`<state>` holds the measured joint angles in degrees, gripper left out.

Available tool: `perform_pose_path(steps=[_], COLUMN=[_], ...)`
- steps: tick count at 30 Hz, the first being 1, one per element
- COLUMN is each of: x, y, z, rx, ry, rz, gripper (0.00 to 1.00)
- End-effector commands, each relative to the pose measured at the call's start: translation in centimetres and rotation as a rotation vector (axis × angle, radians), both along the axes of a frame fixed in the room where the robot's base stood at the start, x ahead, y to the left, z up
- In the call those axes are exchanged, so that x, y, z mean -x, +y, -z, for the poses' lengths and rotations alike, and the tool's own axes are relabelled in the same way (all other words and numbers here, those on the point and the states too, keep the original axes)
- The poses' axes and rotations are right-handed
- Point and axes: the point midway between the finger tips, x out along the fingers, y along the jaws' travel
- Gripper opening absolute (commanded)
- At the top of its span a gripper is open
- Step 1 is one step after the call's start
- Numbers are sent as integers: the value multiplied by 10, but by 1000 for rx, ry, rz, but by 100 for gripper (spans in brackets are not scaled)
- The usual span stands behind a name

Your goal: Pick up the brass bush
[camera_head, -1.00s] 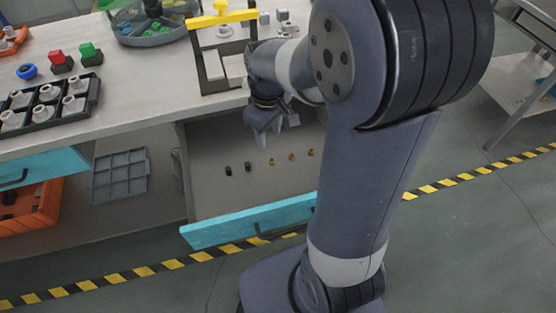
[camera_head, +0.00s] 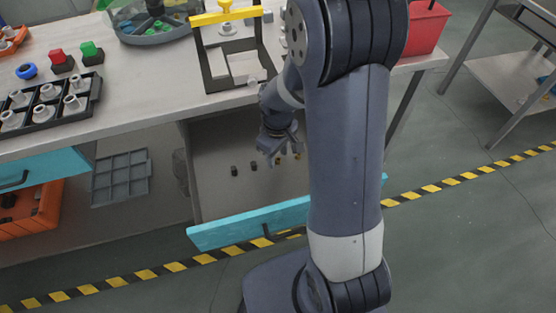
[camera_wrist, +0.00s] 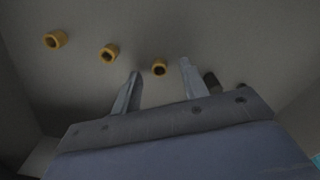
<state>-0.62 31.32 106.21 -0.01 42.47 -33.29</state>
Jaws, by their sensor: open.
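Three brass bushes lie in the open drawer in the wrist view: a far-left one (camera_wrist: 55,40), a middle one (camera_wrist: 109,52) and a right one (camera_wrist: 159,67). My gripper (camera_wrist: 160,66) is open and empty. Its two fingers frame the right bush in the picture, but I cannot tell whether they reach down around it. In the head view my gripper (camera_head: 275,152) hangs over the drawer and partly hides the brass bushes; one (camera_head: 297,157) shows beside it.
Two dark pieces (camera_head: 234,171) lie left of the brass bushes in the drawer. The turquoise drawer front (camera_head: 215,233) stands pulled out. A black and yellow frame (camera_head: 206,60) stands on the bench (camera_head: 140,108) above. A red bin (camera_head: 428,28) is at the back right.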

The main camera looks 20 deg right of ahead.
Motion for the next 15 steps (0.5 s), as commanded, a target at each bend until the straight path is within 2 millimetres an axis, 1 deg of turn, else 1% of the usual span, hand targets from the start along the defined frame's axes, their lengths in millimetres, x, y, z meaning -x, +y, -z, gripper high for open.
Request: perform_pose_path(steps=[1, 3, 10, 15], x=[1, 0, 0, 0], y=[0, 0, 0, 0], z=[5, 8, 8, 8], rx=[0, 1, 0, 0], ry=[2, 1, 0, 0], rz=[0, 0, 1, 1], gripper=[42, 42, 41, 27])
